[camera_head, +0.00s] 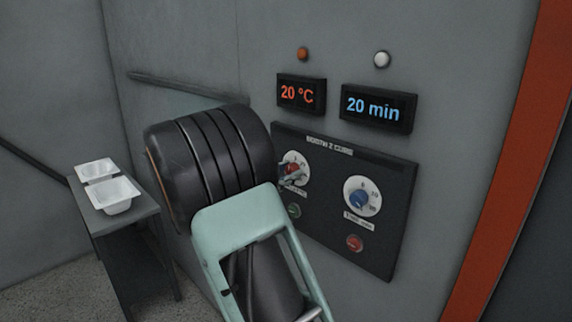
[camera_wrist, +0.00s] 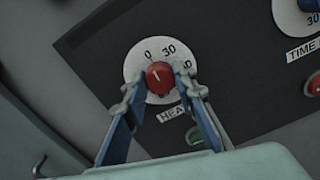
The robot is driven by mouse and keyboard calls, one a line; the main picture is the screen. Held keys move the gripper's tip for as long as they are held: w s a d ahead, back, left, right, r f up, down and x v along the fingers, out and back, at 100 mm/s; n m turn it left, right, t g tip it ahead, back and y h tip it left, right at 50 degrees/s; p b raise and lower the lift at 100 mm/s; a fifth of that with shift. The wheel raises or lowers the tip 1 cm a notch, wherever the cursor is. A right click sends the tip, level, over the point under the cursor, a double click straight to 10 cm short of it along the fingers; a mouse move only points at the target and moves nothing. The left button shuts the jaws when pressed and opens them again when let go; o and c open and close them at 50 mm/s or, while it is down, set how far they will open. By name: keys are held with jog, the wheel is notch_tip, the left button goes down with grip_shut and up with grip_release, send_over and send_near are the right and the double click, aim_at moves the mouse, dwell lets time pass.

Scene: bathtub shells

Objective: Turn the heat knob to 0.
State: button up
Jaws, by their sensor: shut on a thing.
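The red heat knob (camera_wrist: 160,77) sits on a white round dial (camera_wrist: 137,64) marked 0, 30 and a partly hidden number. Its white mark points up and slightly left, near the 0 side. My gripper (camera_wrist: 160,92) is shut on the knob, one finger on each side. In the camera_head view the knob (camera_head: 293,168) is partly hidden by my wrist and gripper. The red temperature display (camera_head: 297,95) above the panel reads 20 °C. The HEAT label is partly covered by a finger in the wrist view.
The dark control panel (camera_head: 392,230) also carries a blue time knob (camera_head: 359,199), a green button (camera_head: 294,211) and a red button (camera_head: 355,243). The time display (camera_head: 378,108) reads 20 min. White trays (camera_head: 116,196) stand on a small table at the left.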

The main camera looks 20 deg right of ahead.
jog(key=shift+n, duration=0.3)
jog(key=o, duration=1.2)
jog(key=shift+c, duration=0.2)
jog(key=v, duration=1.2)
